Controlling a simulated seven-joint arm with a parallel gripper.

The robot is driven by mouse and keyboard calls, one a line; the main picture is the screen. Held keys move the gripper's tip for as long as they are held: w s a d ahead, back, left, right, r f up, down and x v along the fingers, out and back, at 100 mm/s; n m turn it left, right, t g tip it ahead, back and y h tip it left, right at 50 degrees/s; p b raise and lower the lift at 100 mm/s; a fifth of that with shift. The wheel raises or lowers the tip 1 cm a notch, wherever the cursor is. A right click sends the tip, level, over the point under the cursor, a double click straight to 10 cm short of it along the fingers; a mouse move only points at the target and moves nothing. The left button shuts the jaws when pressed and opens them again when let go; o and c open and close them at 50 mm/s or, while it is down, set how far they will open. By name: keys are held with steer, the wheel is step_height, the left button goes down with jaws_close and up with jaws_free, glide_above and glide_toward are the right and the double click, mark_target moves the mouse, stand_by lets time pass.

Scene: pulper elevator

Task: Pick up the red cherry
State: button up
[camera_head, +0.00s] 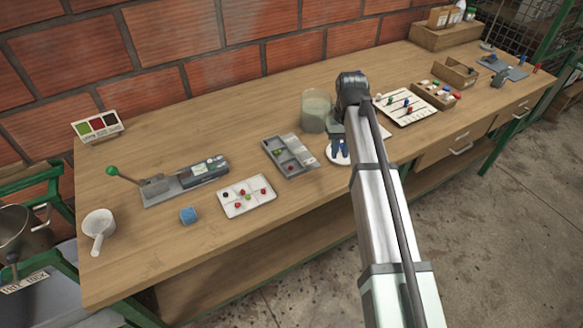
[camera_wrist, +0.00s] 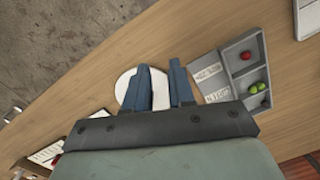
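Several red cherries lie on a white tray with a marked grid, one of them a red cherry (camera_head: 263,191) near its right side, with green and dark ones among them. The white tray (camera_head: 229,210) is on the bench left of centre. A grey compartment tray (camera_head: 296,172) holds another red cherry (camera_wrist: 246,55) and green cherries (camera_wrist: 257,87) in separate compartments. My gripper (camera_wrist: 161,88) has its two blue fingers apart with nothing between them. It hangs over a white disc (camera_wrist: 127,83), beside the grey tray. It also shows in the head view (camera_head: 339,147).
A glass jar (camera_head: 316,112) stands behind my gripper. The back-left bench is mostly clear.

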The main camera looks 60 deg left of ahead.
steer(key=s+a+r+n, duration=0.2)
steer(key=s+a+r, duration=0.55)
steer(key=s, duration=0.25)
glide_above(291, 166)
steer(key=shift+g+y, duration=0.3)
steer(key=shift+y, duration=0.1)
steer(key=f, duration=0.8)
steer(key=shift+w+a+f, duration=0.15)
steer(key=shift+w+f, duration=0.2)
steer(key=shift+w, duration=0.05)
steer(key=shift+s+f, duration=0.15)
steer(key=shift+f, duration=1.15)
steer(key=shift+s+f, duration=0.15)
steer(key=shift+f, duration=1.1)
jaws_close()
